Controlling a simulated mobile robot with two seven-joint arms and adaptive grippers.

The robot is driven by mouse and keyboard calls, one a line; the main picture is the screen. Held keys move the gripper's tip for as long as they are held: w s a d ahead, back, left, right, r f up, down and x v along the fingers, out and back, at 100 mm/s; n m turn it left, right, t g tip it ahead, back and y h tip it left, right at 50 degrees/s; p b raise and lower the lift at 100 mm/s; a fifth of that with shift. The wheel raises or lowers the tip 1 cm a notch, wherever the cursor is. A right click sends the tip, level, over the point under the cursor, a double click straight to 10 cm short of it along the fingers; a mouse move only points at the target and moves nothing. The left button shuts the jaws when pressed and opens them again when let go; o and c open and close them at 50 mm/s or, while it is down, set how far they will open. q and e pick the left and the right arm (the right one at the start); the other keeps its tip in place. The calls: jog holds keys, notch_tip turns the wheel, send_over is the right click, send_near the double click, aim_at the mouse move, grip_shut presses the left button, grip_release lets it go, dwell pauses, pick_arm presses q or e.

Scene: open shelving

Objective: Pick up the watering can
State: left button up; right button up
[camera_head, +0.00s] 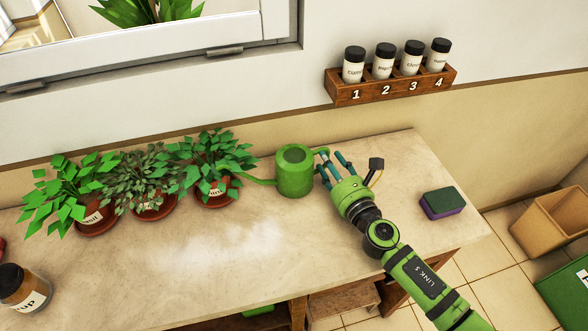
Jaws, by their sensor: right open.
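The green watering can (294,174) stands upright on the counter near the wall. Its round opening faces up, and its thin spout points left toward the plants. My right gripper (331,164) is just to the right of the can, with its fingers apart and pointing at the can's handle side. The fingers partly cover the handle, and I cannot tell whether they touch it. My left gripper is out of view.
Several potted plants (214,195) stand left of the can, the closest near its spout. A purple-green sponge (442,203) lies at right. A small dark-headed object (376,164) is behind my gripper. A wall rack (390,87) holds jars. The counter's front middle is clear.

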jog(key=shift+x, duration=1.25)
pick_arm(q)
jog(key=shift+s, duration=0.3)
pick_arm(e)
jog(key=shift+s, duration=0.15)
